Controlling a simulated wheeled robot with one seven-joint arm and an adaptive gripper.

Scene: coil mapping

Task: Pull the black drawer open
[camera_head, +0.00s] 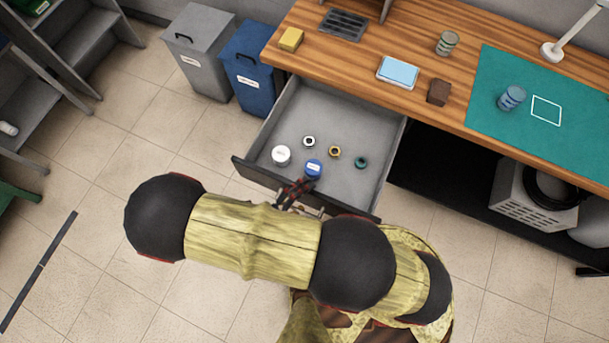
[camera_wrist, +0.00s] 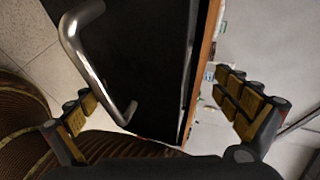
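The drawer (camera_head: 360,190) under the wooden desk stands pulled out, with a grey inside and a dark front panel (camera_head: 250,172). In the wrist view the black drawer front (camera_wrist: 150,50) fills the middle, with a silver bar handle (camera_wrist: 88,62) on its left part. My gripper (camera_head: 298,188) is at the drawer front in the head view, with my arm hiding part of that front. In the wrist view my gripper (camera_wrist: 160,92) has its fingers spread wide apart. The handle's lower end lies between them, nearer the left finger; contact cannot be told.
A blue bin (camera_head: 250,68) and a grey bin (camera_head: 200,50) stand left of the desk. A green mat (camera_head: 500,85) lies on the desktop. The tiled floor at left is mostly clear.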

